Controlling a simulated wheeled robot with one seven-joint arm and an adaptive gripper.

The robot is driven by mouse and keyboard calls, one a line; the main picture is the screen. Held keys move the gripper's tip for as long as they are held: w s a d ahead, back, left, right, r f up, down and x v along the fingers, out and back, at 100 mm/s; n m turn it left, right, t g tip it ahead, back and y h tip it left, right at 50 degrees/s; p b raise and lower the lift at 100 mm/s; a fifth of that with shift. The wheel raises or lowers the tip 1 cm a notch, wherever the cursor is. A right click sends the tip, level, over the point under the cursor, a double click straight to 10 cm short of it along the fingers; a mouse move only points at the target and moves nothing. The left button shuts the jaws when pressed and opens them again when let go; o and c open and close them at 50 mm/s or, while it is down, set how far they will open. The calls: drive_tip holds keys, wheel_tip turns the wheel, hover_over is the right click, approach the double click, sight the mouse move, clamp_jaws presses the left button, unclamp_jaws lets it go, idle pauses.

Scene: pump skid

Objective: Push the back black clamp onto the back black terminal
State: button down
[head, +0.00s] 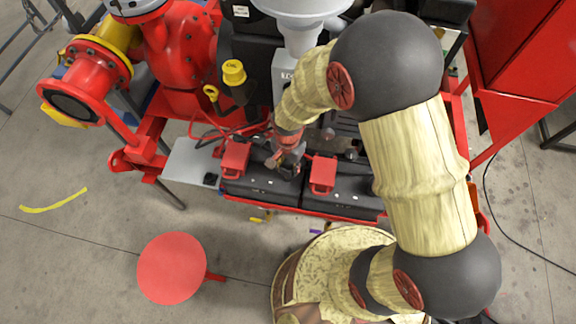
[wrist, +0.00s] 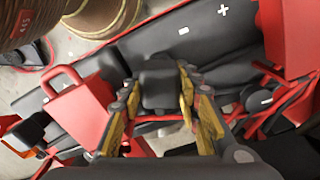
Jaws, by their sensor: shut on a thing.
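My gripper (wrist: 163,88) shows in the wrist view with yellow-padded fingers on either side of a black clamp (wrist: 158,82), shut on it. In the head view my gripper (head: 288,158) is over the left black battery (head: 262,191), between two red blocks. The clamp is too small and covered to make out in the head view. The back black terminal is hidden under the clamp and fingers, so I cannot tell whether the clamp touches it. White plus and minus marks show on the dark battery top (wrist: 205,40) in the wrist view.
A red block (head: 235,157) stands left of my gripper and another red block (head: 322,174) right of it. A second black battery (head: 352,203) sits to the right. Red cables (head: 207,137) run behind. A red round stool (head: 171,268) stands on the floor at front left.

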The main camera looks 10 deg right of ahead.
drive_tip(key=shift+f+b, duration=0.7)
drive_tip(key=shift+f, duration=0.5)
idle(0.3)
drive_tip(key=c, duration=1.2)
unclamp_jaws()
wheel_tip(320, 180, up, 12)
